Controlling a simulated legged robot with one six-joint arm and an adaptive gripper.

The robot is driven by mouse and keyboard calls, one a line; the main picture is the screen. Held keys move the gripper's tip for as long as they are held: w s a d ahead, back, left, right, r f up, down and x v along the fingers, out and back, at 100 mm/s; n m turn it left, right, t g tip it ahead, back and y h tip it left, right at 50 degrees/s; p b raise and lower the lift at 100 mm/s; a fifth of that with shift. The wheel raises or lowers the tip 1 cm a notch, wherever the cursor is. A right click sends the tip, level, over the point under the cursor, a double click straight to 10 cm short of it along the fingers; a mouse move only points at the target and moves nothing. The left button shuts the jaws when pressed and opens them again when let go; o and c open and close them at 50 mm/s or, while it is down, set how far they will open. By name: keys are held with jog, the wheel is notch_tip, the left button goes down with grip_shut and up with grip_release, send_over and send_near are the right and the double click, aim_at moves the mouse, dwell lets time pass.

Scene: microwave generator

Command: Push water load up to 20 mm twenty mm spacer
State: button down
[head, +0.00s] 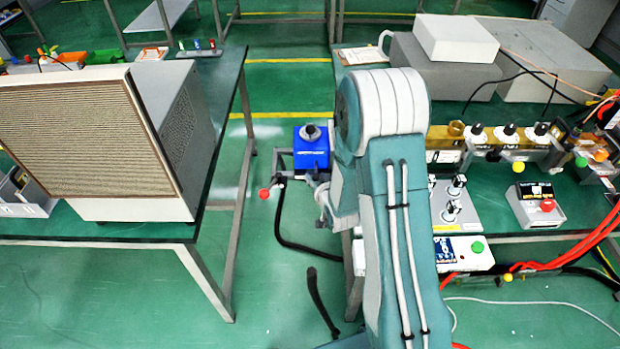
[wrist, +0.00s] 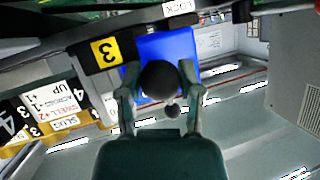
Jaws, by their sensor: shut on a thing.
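The blue block (head: 311,152), which I take to be the water load, stands left of my arm in the head view, with a grey round fitting on top. It also shows in the wrist view (wrist: 176,46), behind my gripper. My gripper (wrist: 158,75) has its two fingers on either side of a dark round knob (wrist: 158,82) in front of the blue block and is shut on it. In the head view my arm hides most of the gripper. A black and yellow label with a 3 (wrist: 105,52) is beside the block. I cannot pick out the spacer.
A brass-coloured waveguide (head: 440,141) with several dark knobs runs right of my arm. A large beige cabinet (head: 85,130) stands on the left table. A red ball handle (head: 264,194) sticks out below the blue block. Floor between the tables is mostly clear, with a black hose (head: 300,245).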

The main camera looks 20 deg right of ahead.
jog(key=shift+d, duration=0.15)
jog(key=shift+c, duration=1.3)
grip_release()
jog(key=shift+d, duration=0.1)
jog(key=v, duration=0.7)
jog(key=shift+s, duration=0.15)
